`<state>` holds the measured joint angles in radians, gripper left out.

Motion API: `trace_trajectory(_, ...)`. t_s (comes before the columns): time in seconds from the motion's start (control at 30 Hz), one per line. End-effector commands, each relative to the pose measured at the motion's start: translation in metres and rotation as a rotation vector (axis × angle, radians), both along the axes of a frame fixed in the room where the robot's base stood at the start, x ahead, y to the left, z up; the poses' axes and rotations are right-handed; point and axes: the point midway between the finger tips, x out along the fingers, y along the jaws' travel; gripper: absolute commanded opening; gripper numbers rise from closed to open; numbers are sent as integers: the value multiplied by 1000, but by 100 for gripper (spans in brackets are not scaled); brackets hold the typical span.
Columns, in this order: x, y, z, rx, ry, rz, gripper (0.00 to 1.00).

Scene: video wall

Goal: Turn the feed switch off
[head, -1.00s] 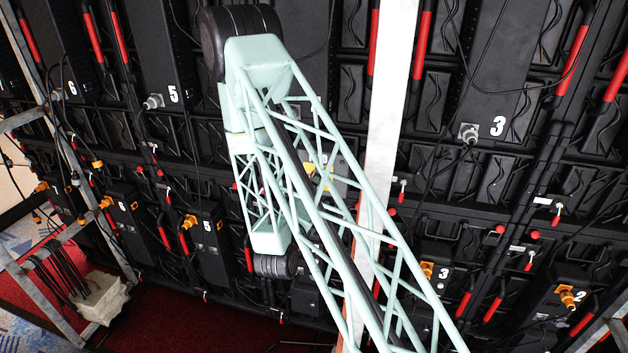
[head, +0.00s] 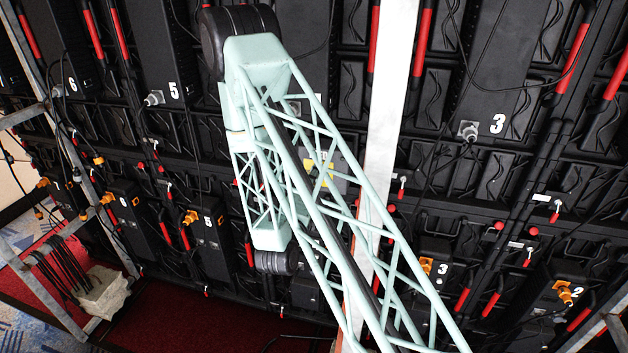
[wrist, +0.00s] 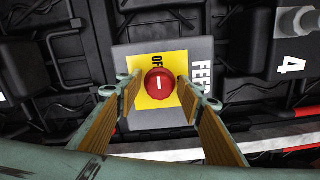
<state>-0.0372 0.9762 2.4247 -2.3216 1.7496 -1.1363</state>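An "OF..." label, partly covered, shows above the knob. My gripper (wrist: 158,92) is open, with one wood-coloured finger on each side of the knob. Narrow gaps seem to show beside the knob; contact is hard to tell. In the head view the yellow plate (head: 319,173) shows through my arm's lattice; the knob and gripper cannot be made out there.
Black wall panels with red handles surround the switch. A numbered unit with a grey plug (head: 468,131) is at the right; cables hang across the panels. A pale upright post (head: 392,110) stands close to my arm. A metal frame and white block (head: 102,290) are at lower left.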

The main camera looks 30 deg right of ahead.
Motion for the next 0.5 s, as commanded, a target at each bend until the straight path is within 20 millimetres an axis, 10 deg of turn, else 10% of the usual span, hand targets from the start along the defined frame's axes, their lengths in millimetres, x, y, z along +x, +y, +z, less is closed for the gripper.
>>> trace_trajectory(0.5, -3, 3, 0, 1, -1, 0, 37)
